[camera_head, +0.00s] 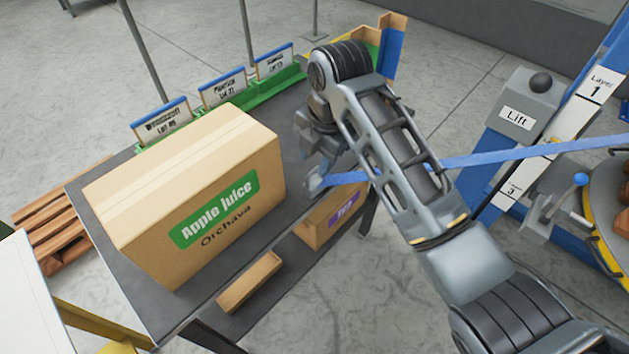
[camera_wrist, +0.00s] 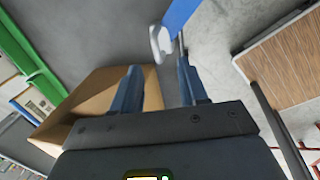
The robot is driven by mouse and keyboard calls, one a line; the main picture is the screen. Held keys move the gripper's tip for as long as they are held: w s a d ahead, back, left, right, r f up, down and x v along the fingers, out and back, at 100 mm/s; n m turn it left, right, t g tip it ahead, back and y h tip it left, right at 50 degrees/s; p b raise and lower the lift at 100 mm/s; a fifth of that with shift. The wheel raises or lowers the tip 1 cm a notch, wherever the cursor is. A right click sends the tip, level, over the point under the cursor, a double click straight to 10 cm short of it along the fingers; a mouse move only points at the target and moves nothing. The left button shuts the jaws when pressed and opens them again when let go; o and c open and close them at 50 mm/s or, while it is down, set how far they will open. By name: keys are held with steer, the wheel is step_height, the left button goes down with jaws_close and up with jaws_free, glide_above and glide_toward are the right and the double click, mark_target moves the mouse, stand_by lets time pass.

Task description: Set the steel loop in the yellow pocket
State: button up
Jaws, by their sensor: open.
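The steel loop (camera_head: 314,183) is a silvery ring at the left end of a blue strap (camera_head: 450,162). In the wrist view the loop (camera_wrist: 158,43) shows just beyond my fingertips, close to the line between them, with the blue strap (camera_wrist: 180,14) running up from it. My gripper (camera_head: 318,163) is open, its two fingers (camera_wrist: 160,68) apart with nothing between them. In the head view my wrist partly hides it. A yellow-edged holder (camera_head: 372,36) stands at the table's far end, partly behind my arm. I cannot tell whether it is the yellow pocket.
A large Apple juice carton (camera_head: 190,190) fills the table's left part. A smaller carton with a purple label (camera_head: 325,222) and a narrow open box (camera_head: 250,283) lie along the near edge. Green card holders (camera_head: 290,76) line the back. A lift post (camera_head: 518,118) and turntable (camera_head: 597,215) stand right.

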mark_target(313, 173)
steer(key=f, duration=0.4)
steer(key=w+f+p, duration=0.1)
steer(key=f, duration=0.1)
steer(key=shift+a+f, duration=0.15)
steer(key=shift+a, duration=0.2)
steer(key=shift+c, duration=0.4)
jaws_close()
